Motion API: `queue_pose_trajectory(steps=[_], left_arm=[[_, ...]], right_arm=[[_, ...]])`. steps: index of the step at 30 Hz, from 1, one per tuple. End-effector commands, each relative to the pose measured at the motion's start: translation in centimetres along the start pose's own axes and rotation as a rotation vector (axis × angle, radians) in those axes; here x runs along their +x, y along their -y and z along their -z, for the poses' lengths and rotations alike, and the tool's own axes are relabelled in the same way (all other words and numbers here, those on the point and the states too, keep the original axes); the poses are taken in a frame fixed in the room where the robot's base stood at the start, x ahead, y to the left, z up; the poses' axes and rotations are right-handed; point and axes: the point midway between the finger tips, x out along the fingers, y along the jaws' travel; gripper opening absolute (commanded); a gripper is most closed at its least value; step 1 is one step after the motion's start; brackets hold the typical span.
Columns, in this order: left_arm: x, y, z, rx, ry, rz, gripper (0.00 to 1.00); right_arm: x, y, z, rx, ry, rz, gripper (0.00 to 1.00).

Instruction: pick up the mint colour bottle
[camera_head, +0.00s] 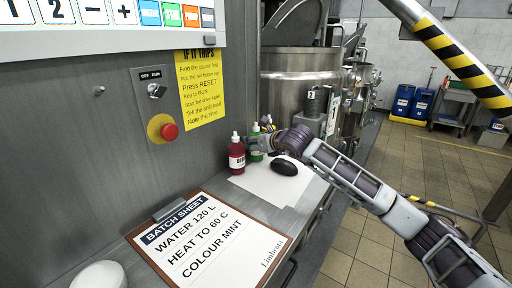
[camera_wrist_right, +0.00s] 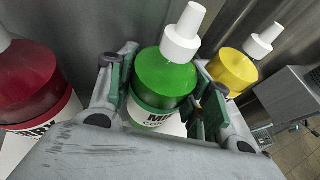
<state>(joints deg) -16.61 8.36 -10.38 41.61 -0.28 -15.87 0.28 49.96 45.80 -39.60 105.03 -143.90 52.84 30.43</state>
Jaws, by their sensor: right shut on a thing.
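The mint colour bottle is green with a white nozzle cap and a white label, partly hidden; in the right wrist view the mint bottle (camera_wrist_right: 166,82) stands between my right gripper's fingers. In the head view the mint bottle (camera_head: 256,148) shows beside the red bottle. My right gripper (camera_head: 268,142) is shut on it, and its fingers also show in the right wrist view (camera_wrist_right: 160,100) on both sides of the bottle. Whether the bottle is lifted off the white sheet cannot be told. My left gripper is not in view.
A red bottle (camera_head: 237,155) stands close left of the mint one. A yellow bottle (camera_wrist_right: 234,68) stands close on the other side. A batch sheet clipboard (camera_head: 205,240) lies nearer. A steel wall is behind.

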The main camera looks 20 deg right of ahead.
Motion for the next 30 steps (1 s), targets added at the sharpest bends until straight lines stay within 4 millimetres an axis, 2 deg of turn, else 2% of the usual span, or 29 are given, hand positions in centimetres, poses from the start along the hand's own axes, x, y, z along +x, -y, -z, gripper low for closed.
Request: queue_pose_trajectory(steps=[1,4,20,24,30], left_arm=[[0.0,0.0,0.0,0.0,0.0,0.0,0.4],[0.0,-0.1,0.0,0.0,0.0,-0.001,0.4],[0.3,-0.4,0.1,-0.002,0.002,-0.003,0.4],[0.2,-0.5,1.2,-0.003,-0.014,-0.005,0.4],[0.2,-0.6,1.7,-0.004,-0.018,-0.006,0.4]], right_arm=[[0.0,0.0,0.0,0.0,0.0,0.0,0.32],[0.0,0.0,0.0,0.0,0.0,0.0,0.19],[-0.7,0.2,-0.7,0.0,0.004,-0.001,0.19],[-1.3,0.2,-2.2,0.0,0.005,0.0,0.19],[-2.1,0.2,-4.3,0.0,0.004,0.001,0.19]])
